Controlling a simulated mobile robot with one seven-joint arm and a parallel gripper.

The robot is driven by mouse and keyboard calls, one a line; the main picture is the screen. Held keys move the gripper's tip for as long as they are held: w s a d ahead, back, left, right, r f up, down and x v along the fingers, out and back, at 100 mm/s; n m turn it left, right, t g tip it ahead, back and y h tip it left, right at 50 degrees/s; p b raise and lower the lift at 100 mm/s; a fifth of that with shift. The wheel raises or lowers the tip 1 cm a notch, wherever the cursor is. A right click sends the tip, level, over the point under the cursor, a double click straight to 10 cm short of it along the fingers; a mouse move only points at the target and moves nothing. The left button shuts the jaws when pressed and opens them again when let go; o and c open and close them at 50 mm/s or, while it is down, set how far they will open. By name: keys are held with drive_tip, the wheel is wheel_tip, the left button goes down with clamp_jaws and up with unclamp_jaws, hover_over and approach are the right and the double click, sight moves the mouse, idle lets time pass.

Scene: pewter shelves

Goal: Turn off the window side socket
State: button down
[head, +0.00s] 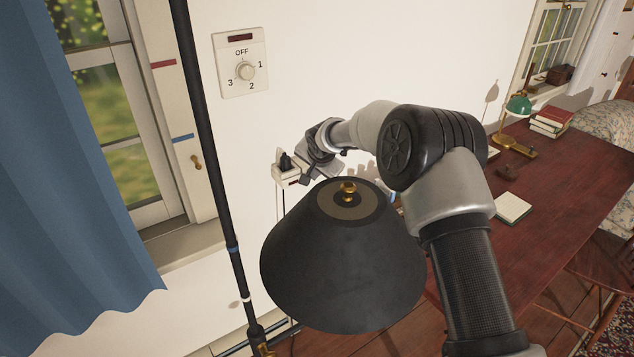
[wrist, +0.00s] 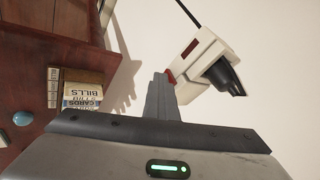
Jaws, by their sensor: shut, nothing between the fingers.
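A white wall socket (head: 282,173) with a black plug (head: 286,160) in it is on the wall between the window and the desk. In the wrist view the socket (wrist: 208,48) shows a dark red strip (wrist: 190,47) and a small red part (wrist: 171,76), perhaps its switch, at its near edge. The black plug (wrist: 224,76) sticks out on the right. My gripper (wrist: 160,78) is shut and empty, its fingertips right at the red part; I cannot tell whether they touch it. In the head view my gripper (head: 304,174) is just right of the socket, partly hidden.
A black lampshade (head: 340,265) stands in front of my arm, with a dark pole (head: 212,170) to the left. A dial marked OFF, 1, 2, 3 (head: 245,70) is above the socket. A blue curtain (head: 70,200) hangs left. A wooden desk (head: 560,180) fills the right.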

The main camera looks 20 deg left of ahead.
drive_tip(key=shift+a+p, duration=0.2)
drive_tip(key=shift+p, duration=0.55)
drive_tip(key=shift+a, duration=0.1)
